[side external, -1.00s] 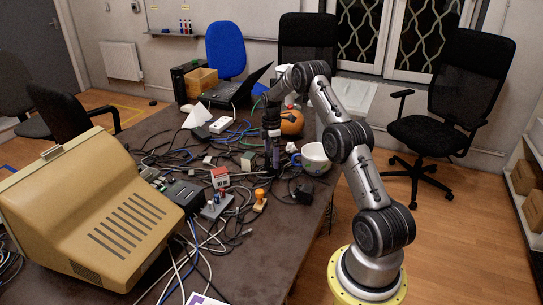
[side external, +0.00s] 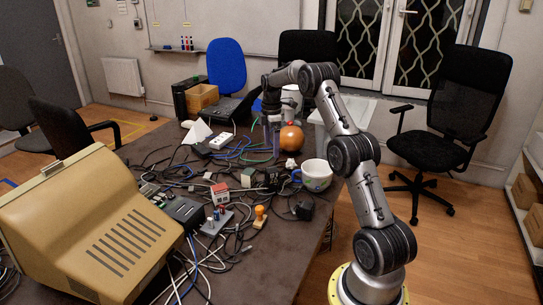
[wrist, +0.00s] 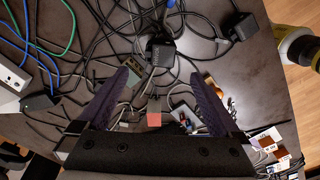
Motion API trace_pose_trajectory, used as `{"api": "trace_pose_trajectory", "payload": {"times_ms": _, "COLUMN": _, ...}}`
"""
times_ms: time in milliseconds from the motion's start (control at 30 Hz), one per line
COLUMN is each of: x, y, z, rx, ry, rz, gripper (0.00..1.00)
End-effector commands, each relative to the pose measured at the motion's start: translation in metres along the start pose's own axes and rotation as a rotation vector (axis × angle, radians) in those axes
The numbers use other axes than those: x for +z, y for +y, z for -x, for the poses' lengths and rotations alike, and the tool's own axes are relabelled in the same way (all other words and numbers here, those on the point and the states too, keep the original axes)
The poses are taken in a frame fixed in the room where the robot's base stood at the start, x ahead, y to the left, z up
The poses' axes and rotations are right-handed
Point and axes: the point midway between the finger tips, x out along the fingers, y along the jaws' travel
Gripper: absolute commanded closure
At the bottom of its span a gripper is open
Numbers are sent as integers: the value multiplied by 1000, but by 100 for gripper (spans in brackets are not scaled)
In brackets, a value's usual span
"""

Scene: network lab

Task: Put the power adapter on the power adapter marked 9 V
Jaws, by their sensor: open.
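A black power adapter (wrist: 160,53) with a small pale marking on its top shows in the wrist view, beyond and between my fingertips. I cannot read the marking or tell whether anything is under it. A second black adapter (wrist: 246,27) lies to its right, apart from it, near the table edge; it also shows in the side view (side external: 304,209). I cannot tell which is marked 9 V. A dark block in the side view (side external: 270,178) may be the first adapter. My gripper (wrist: 163,75) is open and empty, above the cluttered table (side external: 272,152).
A beige monitor (side external: 100,230) fills the left.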

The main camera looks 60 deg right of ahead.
Motion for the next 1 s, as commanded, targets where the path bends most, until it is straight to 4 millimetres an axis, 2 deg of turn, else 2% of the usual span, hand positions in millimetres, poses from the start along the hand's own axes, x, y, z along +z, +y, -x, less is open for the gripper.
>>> {"api": "trace_pose_trajectory", "payload": {"times_ms": 167, "x": -8, "y": -5, "z": 18, "rx": 10, "ry": 1, "rz": -10, "gripper": 0}}
{"api": "trace_pose_trajectory", "payload": {"times_ms": 267, "x": -29, "y": -20, "z": 43, "rx": 36, "ry": 4, "rz": -42, "gripper": 0}}
{"api": "trace_pose_trajectory", "payload": {"times_ms": 367, "x": -58, "y": -49, "z": 78, "rx": 76, "ry": 15, "rz": -100, "gripper": 0}}
{"api": "trace_pose_trajectory", "payload": {"times_ms": 500, "x": -97, "y": -105, "z": 123, "rx": 129, "ry": 45, "rz": -199, "gripper": 0}}
{"api": "trace_pose_trajectory", "payload": {"times_ms": 567, "x": -110, "y": -131, "z": 139, "rx": 152, "ry": 64, "rz": -240, "gripper": 0}}
{"api": "trace_pose_trajectory", "payload": {"times_ms": 700, "x": -131, "y": -197, "z": 166, "rx": 194, "ry": 118, "rz": -339, "gripper": 0}}
{"api": "trace_pose_trajectory", "payload": {"times_ms": 833, "x": -139, "y": -259, "z": 180, "rx": 223, "ry": 181, "rz": -429, "gripper": 0}}
{"api": "trace_pose_trajectory", "payload": {"times_ms": 1000, "x": -136, "y": -338, "z": 181, "rx": 238, "ry": 276, "rz": -548, "gripper": 0}}
